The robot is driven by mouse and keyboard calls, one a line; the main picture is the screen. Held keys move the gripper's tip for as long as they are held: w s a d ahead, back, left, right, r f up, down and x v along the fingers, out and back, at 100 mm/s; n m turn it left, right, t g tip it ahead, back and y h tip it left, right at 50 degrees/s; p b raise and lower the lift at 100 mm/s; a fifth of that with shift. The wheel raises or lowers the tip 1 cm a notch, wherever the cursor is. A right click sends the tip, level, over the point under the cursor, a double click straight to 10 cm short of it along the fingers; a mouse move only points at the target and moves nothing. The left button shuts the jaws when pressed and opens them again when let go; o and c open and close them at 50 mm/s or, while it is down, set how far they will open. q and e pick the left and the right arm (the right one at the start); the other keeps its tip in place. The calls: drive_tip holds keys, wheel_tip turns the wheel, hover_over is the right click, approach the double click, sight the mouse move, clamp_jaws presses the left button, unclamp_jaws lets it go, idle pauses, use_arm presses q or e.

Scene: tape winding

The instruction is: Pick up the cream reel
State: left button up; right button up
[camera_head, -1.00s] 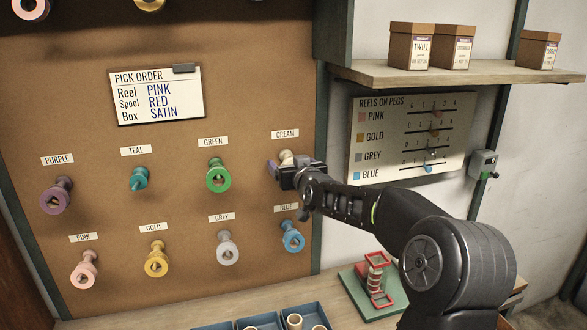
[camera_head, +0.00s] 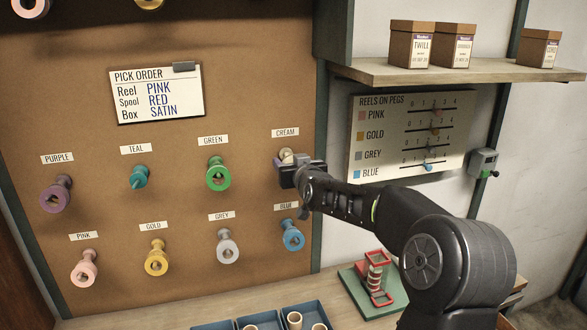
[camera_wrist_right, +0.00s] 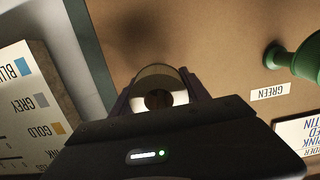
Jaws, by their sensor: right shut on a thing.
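The cream reel (camera_head: 287,155) is at the peg under the CREAM label on the brown board. My right gripper (camera_head: 283,165) is shut on it, and the black gripper body hides much of the reel. In the right wrist view the cream reel (camera_wrist_right: 159,92) sits between the two fingers of the gripper (camera_wrist_right: 160,100), its round end with a dark hole facing the camera. I cannot tell whether it is still on its peg. My left gripper is not in view.
The green reel (camera_head: 218,175) hangs left of the cream one and the blue reel (camera_head: 292,236) hangs below. The PICK ORDER card (camera_head: 158,95) is on the board. A shelf (camera_head: 380,72) with boxes and a REELS ON PEGS chart (camera_head: 410,138) are to the right.

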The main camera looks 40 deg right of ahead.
drive_tip(key=shift+c, duration=1.3)
drive_tip(key=shift+r, duration=0.15)
drive_tip(key=shift+r+b, duration=0.3)
drive_tip(key=shift+r, duration=0.2)
drive_tip(key=shift+s+a+r, duration=0.1)
drive_tip(key=shift+s+a, duration=0.05)
drive_tip(key=shift+s, duration=0.15)
drive_tip(key=f+b+v, duration=0.2)
drive_tip(key=b+v, duration=0.2)
drive_tip(key=v, duration=1.3)
drive_tip(key=shift+s+a+f, duration=0.15)
drive_tip(key=shift+s+f, duration=0.1)
drive_tip(key=shift+r, duration=0.1)
